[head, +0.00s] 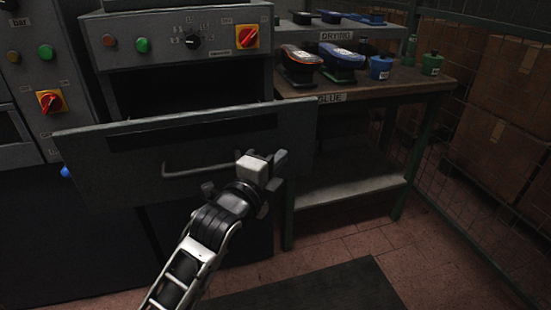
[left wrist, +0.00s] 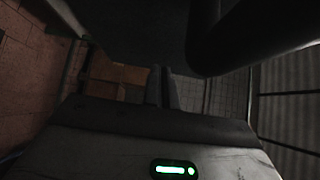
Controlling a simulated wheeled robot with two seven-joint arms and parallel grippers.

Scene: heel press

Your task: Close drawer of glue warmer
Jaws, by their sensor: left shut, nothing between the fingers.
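The glue warmer's grey drawer (head: 105,172) stands pulled out, with a dark gap behind its top edge under the control panel. Its bar handle (head: 190,172) runs across the front panel. My left gripper (head: 278,163) is in front of the drawer's right part, near the handle's right end, which it partly hides. Its fingers (left wrist: 161,88) are shut and empty in the left wrist view. A large dark bar, apparently the handle (left wrist: 215,45), looms close at the upper right there. I cannot tell whether the gripper touches the drawer. My right gripper is not in view.
The control panel (head: 180,40) with buttons and a red-yellow switch is above the drawer. A workbench (head: 390,88) with shoes and small pots stands to the right. A wire fence and boxes (head: 508,85) are at far right. The floor (head: 335,250) in front is clear, with a dark mat.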

